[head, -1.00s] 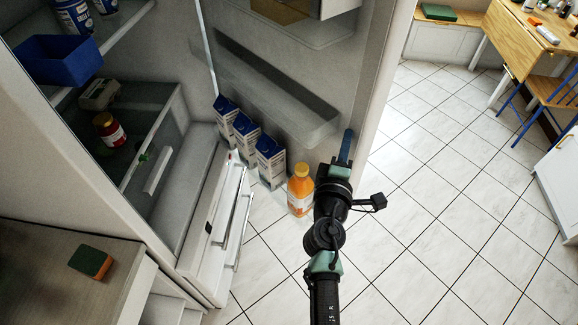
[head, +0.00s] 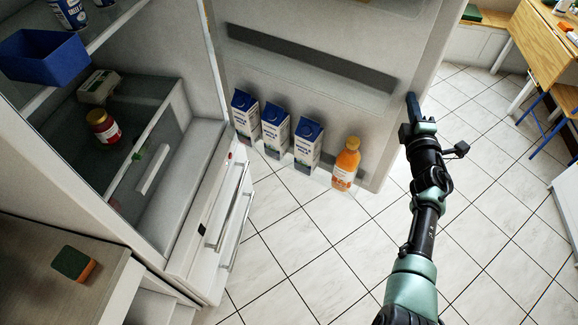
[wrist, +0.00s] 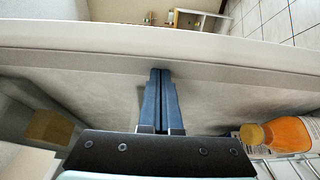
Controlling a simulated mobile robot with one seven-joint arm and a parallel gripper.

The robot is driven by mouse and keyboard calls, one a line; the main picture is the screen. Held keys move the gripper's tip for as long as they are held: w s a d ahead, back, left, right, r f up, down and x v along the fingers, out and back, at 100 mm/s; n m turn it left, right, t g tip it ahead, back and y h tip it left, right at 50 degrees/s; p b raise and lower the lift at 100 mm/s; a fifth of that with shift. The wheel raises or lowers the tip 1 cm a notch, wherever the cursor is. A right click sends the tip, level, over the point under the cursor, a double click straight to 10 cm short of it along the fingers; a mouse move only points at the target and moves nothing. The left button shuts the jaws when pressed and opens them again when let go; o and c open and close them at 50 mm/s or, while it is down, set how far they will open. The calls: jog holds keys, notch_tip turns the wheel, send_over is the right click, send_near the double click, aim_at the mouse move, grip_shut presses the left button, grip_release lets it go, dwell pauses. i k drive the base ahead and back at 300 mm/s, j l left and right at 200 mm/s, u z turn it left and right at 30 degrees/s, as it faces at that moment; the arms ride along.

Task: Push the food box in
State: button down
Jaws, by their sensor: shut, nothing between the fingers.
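The blue food box (head: 42,57), an open bin, sits on the upper fridge shelf at the far left of the head view. Its front sticks out past the shelf edge. My gripper (head: 412,105) is shut and empty. It is at the free edge of the open fridge door (head: 310,85), far to the right of the box. The wrist view shows my shut fingers (wrist: 160,95) against or very close to the door's inner face; contact is unclear. The box is not in the wrist view.
The door rack holds several milk cartons (head: 308,145) and an orange juice bottle (head: 346,164). A sponge (head: 73,263) lies on the counter. Tiled floor (head: 490,230) is clear at right.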

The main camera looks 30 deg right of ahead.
aim_at(53, 59)
jog(key=i+l, duration=0.25)
jog(key=l, duration=0.2)
jog(key=i+l, duration=0.25)
jog(key=l, duration=0.15)
jog(key=i+l, duration=0.25)
jog(key=l, duration=0.2)
